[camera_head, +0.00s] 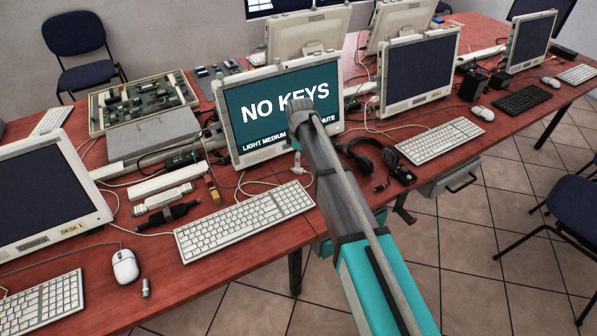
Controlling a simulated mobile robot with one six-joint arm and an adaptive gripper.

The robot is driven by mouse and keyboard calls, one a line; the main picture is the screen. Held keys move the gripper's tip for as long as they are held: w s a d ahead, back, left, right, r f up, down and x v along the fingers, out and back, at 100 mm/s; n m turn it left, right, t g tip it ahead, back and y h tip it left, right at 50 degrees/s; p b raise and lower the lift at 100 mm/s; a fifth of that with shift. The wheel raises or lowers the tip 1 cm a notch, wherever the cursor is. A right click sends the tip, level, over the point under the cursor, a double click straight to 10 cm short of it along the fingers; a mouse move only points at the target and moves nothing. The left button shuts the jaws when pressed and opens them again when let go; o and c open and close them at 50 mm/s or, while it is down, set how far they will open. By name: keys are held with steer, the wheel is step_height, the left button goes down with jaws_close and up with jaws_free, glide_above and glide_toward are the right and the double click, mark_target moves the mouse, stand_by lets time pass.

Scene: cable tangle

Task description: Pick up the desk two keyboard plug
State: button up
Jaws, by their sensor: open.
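A white keyboard (243,220) lies on the red desk in front of a monitor (280,108) that reads "NO KEYS". A pale cable runs from behind this keyboard towards the monitor's foot. A small pale piece (297,172) shows at the desk near the arm's end; I cannot tell whether it is the keyboard plug. My arm reaches in from the lower right and covers part of the screen. My gripper (296,150) is open at the arm's end, in front of the monitor's lower edge. Its fingers are small and hard to make out.
A headset (373,153) and a small black box (402,174) lie right of my arm. Adapters and tangled cables crowd the desk left of the monitor. A white mouse (125,267) and a small metal cylinder (145,288) lie at lower left. Chairs stand at right.

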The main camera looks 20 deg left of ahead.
mark_target(301, 169)
steer(key=shift+f, duration=0.15)
steer(key=shift+w+f+b, duration=0.15)
steer(key=shift+f+b, duration=2.35)
steer(key=shift+b, duration=0.1)
steer(key=c, duration=0.9)
